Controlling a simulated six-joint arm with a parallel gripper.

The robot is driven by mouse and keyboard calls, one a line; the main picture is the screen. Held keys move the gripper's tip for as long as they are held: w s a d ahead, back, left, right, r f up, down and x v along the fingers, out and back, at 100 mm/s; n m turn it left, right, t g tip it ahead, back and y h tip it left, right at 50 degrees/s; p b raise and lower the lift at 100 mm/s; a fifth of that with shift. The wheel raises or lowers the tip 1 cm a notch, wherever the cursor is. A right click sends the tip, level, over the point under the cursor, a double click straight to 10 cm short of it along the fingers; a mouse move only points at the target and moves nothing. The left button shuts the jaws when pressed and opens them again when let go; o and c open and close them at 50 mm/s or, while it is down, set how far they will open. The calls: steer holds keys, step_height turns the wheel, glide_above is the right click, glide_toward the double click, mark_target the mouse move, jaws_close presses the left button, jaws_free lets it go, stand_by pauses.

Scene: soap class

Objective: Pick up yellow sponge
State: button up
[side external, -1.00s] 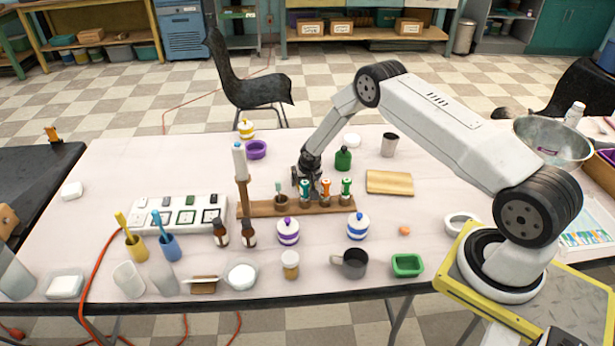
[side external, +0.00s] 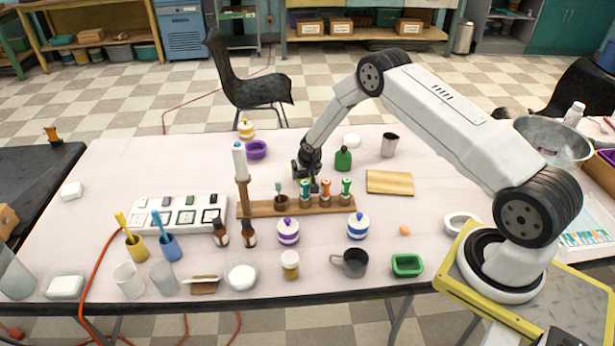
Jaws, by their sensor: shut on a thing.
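My gripper (side external: 311,183) is low over the table, just behind the wooden rack, pointing down. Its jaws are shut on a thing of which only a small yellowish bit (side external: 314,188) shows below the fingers. This may be the yellow sponge, but it is too small and hidden to make out its shape. No other clear yellow sponge shows on the table.
The wooden rack (side external: 262,209) with upright tubes stands just in front of the gripper. A green bottle (side external: 343,160) and a tan wooden board (side external: 390,182) are to its right. A purple bowl (side external: 256,150) is behind left.

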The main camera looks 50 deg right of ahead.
steer(key=shift+r, duration=3.7)
